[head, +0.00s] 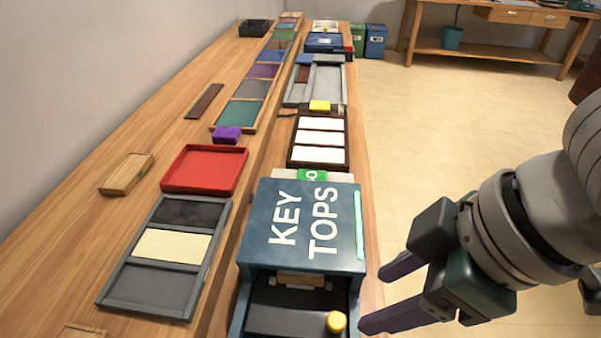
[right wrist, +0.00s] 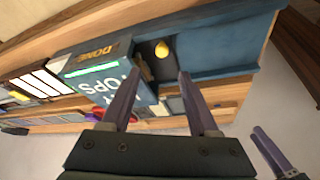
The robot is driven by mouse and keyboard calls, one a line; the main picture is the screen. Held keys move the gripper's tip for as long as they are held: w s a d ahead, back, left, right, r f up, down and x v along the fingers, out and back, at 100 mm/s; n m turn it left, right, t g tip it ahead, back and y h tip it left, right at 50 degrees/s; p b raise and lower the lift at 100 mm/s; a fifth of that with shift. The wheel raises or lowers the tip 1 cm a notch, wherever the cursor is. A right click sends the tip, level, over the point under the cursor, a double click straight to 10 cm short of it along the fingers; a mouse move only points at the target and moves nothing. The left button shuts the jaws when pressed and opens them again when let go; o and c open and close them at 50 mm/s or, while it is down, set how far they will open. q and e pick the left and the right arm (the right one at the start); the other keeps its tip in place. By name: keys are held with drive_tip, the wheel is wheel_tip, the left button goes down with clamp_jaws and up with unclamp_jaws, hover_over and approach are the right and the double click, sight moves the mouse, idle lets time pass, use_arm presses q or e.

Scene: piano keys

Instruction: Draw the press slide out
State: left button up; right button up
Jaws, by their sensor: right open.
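The blue press (head: 258,222), lettered KEY TOPS, stands at the near edge of the bench; it also shows in the right wrist view (right wrist: 118,92). Its dark slide (head: 280,318) shows in front of the housing, with a yellow knob (head: 336,321) at its right side. The knob also shows in the right wrist view (right wrist: 161,48). A small wooden piece (head: 302,279) shows at the housing's opening. My right gripper (head: 375,299) is open and empty, right of the press and knob. Another gripper (right wrist: 272,150), apparently my left, shows partly in the right wrist view; its opening is unclear.
A three-section grey tray (head: 150,286) and a red tray (head: 205,169) lie left of the press. A dark rack with white strips (head: 319,139) stands behind it, with a yellow block (head: 319,105) beyond. Open floor (head: 440,130) lies right of the bench.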

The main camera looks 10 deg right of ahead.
sight(337, 321)
drive_tip(key=b+x, duration=0.1)
drive_tip(key=x, duration=0.4)
drive_tip(key=b+x, duration=0.1)
drive_tip(key=x, duration=0.4)
drive_tip(key=shift+s, duration=0.25)
drive_tip(key=shift+c, duration=0.4)
clamp_jaws()
idle(0.5)
